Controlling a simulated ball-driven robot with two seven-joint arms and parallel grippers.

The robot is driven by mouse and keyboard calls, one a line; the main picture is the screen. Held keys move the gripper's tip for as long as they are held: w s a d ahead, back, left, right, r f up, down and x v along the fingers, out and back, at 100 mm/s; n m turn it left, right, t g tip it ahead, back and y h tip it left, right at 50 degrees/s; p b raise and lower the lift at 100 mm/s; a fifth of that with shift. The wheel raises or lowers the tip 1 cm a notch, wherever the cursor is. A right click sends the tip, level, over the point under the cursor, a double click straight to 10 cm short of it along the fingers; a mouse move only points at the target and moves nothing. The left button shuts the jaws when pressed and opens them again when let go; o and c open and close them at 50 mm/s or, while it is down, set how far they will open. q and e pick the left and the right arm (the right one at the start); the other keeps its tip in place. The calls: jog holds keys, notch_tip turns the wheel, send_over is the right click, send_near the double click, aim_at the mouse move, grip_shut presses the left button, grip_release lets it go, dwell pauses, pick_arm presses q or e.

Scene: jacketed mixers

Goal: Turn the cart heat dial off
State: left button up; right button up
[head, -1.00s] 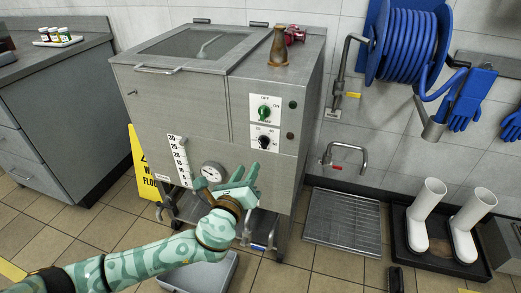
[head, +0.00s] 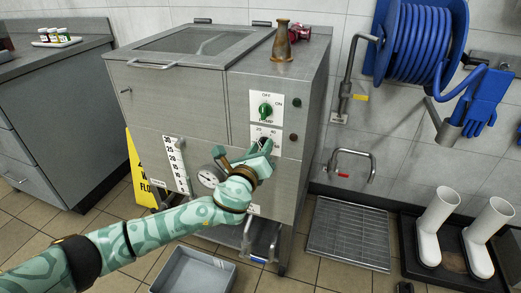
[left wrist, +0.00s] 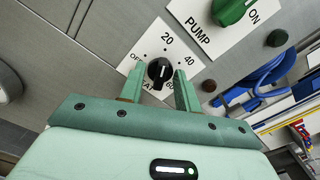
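The heat dial (left wrist: 160,72) is a black knob on a white plate marked OFF, 20, 40 and 60, on the front of the steel mixer (head: 170,100). My left gripper (head: 261,148) is at the plate. In the left wrist view its two fingers (left wrist: 160,88) stand apart on either side of the dial, with gaps showing between them and the knob. In the head view the gripper covers part of the dial plate. My right gripper is not in view.
The green pump knob (head: 265,110) sits just above the heat plate. A round gauge (head: 209,177) and a white scale strip (head: 176,164) are to the left. A grey tub (head: 193,270) is on the floor below. A wall tap (head: 350,160) stands at the right.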

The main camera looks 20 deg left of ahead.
pick_arm(q)
grip_shut()
jog(key=n, duration=0.4)
jog(key=n+p, duration=0.1)
jog(key=n, duration=0.6)
jog(key=shift+f+n, duration=0.25)
jog(key=shift+n, duration=0.15)
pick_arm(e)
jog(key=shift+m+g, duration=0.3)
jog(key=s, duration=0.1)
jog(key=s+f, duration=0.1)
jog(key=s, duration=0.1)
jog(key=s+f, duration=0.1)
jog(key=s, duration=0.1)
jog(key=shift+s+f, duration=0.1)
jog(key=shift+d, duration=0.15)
